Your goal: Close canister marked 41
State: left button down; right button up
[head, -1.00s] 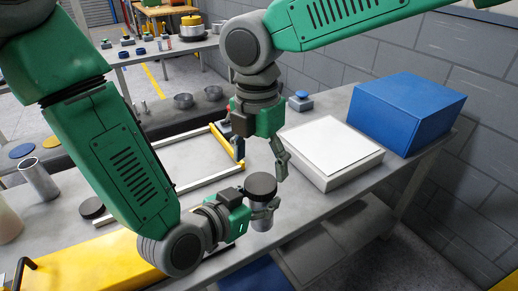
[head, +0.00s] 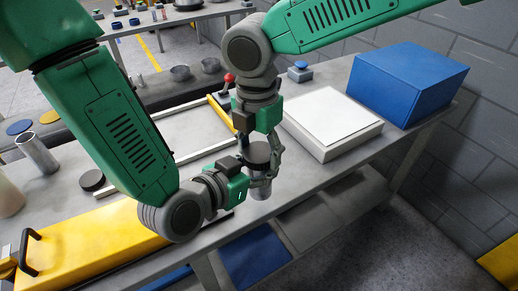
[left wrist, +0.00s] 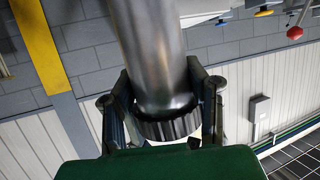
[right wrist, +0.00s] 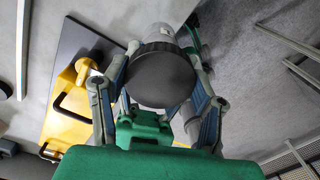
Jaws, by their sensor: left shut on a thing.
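A grey metal canister (head: 261,193) with a black lid (head: 256,152) is held upright above the front edge of the table. My left gripper (head: 262,180) is shut on the canister from the left, just below the lid. In the left wrist view the shiny canister body (left wrist: 150,45) and the dark ribbed lid (left wrist: 170,128) sit between its fingers. My right gripper (head: 262,163) is at the lid from above. In the right wrist view its fingers straddle the black lid (right wrist: 162,75); whether both touch it I cannot tell. No number shows on the canister.
A white-topped box (head: 333,120) and a blue box (head: 410,82) stand at the right of the table (head: 110,206). A yellow case (head: 95,245) lies at front left. An open metal cylinder (head: 37,152) and a black disc (head: 92,180) are at left.

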jog(key=m, duration=0.4)
jog(key=shift+m, duration=0.3)
jog(key=m, duration=0.2)
jog(key=shift+m, duration=0.4)
jog(key=m, duration=0.5)
jog(key=shift+a, duration=0.1)
jog(key=m, duration=0.3)
jog(key=shift+a+m, duration=0.1)
jog(key=shift+m, duration=0.3)
jog(key=o, duration=1.3)
jog(key=shift+r, duration=0.15)
